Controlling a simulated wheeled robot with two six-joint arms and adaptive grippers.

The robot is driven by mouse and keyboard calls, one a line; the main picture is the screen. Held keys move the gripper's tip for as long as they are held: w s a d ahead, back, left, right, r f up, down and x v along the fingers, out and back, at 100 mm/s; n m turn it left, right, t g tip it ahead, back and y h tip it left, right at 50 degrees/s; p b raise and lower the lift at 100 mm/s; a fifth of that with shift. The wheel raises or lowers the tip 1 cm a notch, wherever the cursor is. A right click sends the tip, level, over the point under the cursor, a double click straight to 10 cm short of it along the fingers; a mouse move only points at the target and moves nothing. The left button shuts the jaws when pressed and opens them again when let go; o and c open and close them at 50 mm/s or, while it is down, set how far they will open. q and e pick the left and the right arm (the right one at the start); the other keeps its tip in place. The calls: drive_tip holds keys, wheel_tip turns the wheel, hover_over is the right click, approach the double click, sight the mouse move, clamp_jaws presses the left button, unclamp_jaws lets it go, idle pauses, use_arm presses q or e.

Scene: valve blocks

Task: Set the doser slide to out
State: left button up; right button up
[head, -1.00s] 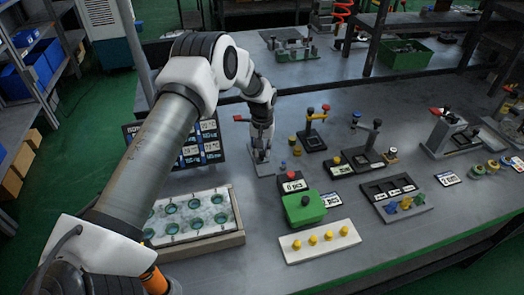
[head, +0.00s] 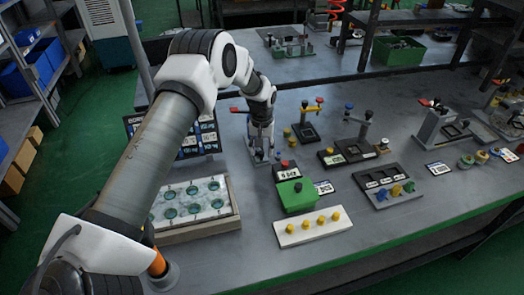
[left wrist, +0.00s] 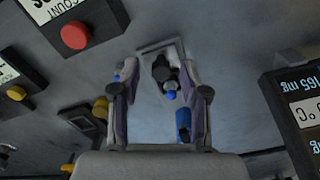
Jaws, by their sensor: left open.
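My left gripper (head: 261,150) points down over a small grey fixture (head: 259,160) left of the middle of the bench. In the left wrist view, the two fingers of this gripper (left wrist: 160,92) are apart with nothing held between them. Beyond the fingertips lies a pale plate (left wrist: 150,47) with a dark knob (left wrist: 161,68) and small blue parts on it. A blue cylinder (left wrist: 183,122) shows beside the right finger. No doser label is readable, so I cannot tell for sure which part is the slide. My right gripper is not in view.
A green box (head: 295,196), a white plate with yellow knobs (head: 290,235) and a tray with round green wells (head: 233,222) stand in front. A dark display panel (head: 135,130) is behind my arm. Several clamp fixtures fill the right side. A red button (left wrist: 75,35) shows nearby.

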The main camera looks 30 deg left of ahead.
sight(263, 153)
use_arm(q)
wheel_tip(263, 153, up, 11)
drive_tip(key=shift+d, duration=0.15)
drive_tip(key=shift+r, duration=0.2)
